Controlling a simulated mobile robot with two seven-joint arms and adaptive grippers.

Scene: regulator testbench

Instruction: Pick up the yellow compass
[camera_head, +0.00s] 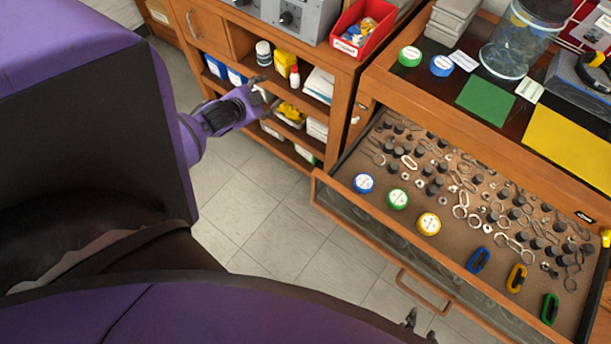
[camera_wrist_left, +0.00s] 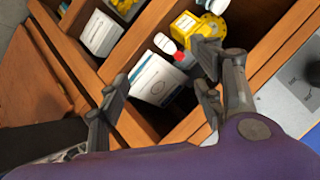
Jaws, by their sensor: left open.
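The yellow compass (camera_head: 429,224) is a round disc with a yellow rim and a pale face. It lies flat near the front edge of the open drawer (camera_head: 336,196), right of a green disc (camera_head: 398,199) and a blue disc (camera_head: 364,183) of the same shape. My left gripper (camera_head: 264,90) is open and empty in front of the cabinet shelves, far to the upper left of the compass. Its spread fingers show in the left wrist view (camera_wrist_left: 162,72), without the compass. My right gripper (camera_head: 421,328) shows only two separate dark fingertips at the bottom edge, below the drawer.
Blue (camera_head: 478,260), yellow (camera_head: 516,278) and green (camera_head: 549,309) carabiners lie right of the compass, with many small metal parts behind. The drawer handle (camera_head: 422,292) sticks out in front. A shelf cabinet (camera_head: 345,95) stands left of the drawer. The tiled floor (camera_head: 265,220) is clear.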

